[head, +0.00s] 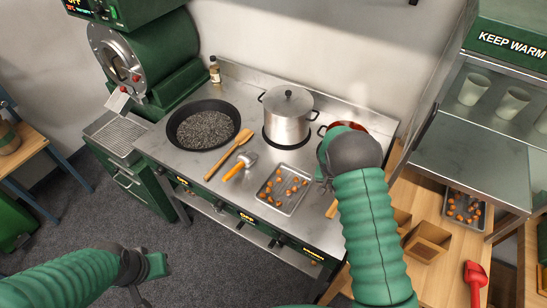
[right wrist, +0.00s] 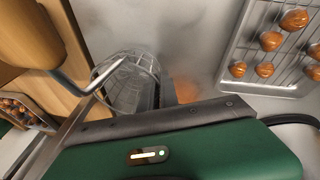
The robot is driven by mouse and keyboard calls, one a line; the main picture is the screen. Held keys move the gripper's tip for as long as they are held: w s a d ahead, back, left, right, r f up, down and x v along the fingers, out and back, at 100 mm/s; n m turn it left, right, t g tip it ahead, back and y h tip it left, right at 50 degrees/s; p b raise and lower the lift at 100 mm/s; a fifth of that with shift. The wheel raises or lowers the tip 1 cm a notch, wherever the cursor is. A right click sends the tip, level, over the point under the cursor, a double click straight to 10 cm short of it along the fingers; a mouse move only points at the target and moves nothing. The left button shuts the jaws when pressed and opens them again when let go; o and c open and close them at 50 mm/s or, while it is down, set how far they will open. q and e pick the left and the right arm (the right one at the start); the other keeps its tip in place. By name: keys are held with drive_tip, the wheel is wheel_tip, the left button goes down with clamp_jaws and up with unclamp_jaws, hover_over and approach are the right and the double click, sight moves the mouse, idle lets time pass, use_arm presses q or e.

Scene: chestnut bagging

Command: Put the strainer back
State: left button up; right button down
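The strainer (right wrist: 130,82), a wire-mesh basket on a bent metal rod, shows in the right wrist view just beyond my right gripper's body. A thick wooden handle (right wrist: 30,32) lies at the upper left there. In the head view my arm hides the basket; a short wooden piece (head: 332,209) shows beside the forearm. My right gripper (head: 329,160) is over the right end of the stove, its fingers mostly hidden, so I cannot tell whether it grips anything. My left gripper (head: 150,270) hangs over the floor at the lower left, away from the strainer.
A red vessel (head: 372,126) is partly hidden. A red scoop (head: 475,272) lies right.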

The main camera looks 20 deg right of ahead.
drive_tip(key=shift+a+f, duration=0.1)
drive_tip(key=shift+a, duration=0.05)
drive_tip(key=shift+f, duration=0.25)
drive_tip(key=c, duration=1.5)
unclamp_jaws()
drive_tip(key=shift+d+f, duration=0.1)
drive_tip(key=shift+d, duration=0.35)
drive_tip(key=shift+c, duration=0.2)
use_arm(q)
drive_tip(key=shift+d+f, duration=0.15)
drive_tip(key=shift+f, duration=0.15)
use_arm(e)
drive_tip(key=shift+a, duration=0.1)
drive_tip(key=shift+a, duration=0.1)
